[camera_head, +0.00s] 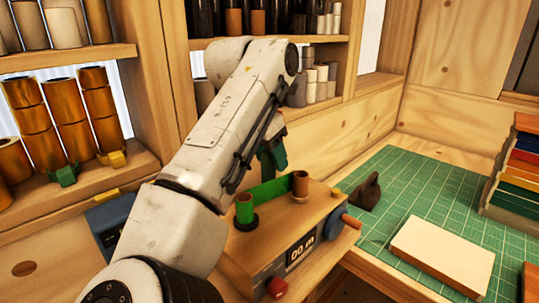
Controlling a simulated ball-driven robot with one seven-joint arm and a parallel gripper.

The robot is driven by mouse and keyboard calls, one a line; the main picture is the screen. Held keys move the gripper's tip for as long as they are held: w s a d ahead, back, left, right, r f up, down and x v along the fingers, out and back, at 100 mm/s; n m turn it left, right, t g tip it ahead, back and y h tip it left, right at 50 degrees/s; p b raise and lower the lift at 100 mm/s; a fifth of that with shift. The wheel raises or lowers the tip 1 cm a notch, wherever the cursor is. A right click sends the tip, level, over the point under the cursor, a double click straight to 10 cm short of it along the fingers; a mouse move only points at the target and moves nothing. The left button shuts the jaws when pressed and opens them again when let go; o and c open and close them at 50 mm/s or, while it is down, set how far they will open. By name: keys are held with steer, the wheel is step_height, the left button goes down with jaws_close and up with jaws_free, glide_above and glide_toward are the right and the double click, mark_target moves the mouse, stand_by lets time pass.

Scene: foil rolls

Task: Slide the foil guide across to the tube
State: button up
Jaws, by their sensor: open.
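A wooden winding machine (262,248) stands on the bench at the centre. On its top are a green foil roll (244,208) at the left and a bare brown tube (300,184) at the right. A green foil strip (270,191) spans between them. My gripper (270,166) points down just behind the strip, partly hidden by my forearm. It is open, with nothing visibly held. I cannot make out the foil guide clearly; it may be hidden behind the strip or my arm.
The machine has a counter reading 00 m (302,250), a red knob (277,287) and a blue crank wheel (335,224). A green cutting mat (420,200) bears a dark tool (367,193) and a pale block (442,255). Shelves of rolls (85,108) stand left.

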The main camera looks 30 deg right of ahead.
steer(key=b+v, duration=0.1)
steer(key=v, duration=0.9)
steer(key=shift+r, duration=0.4)
steer(key=shift+a, duration=0.1)
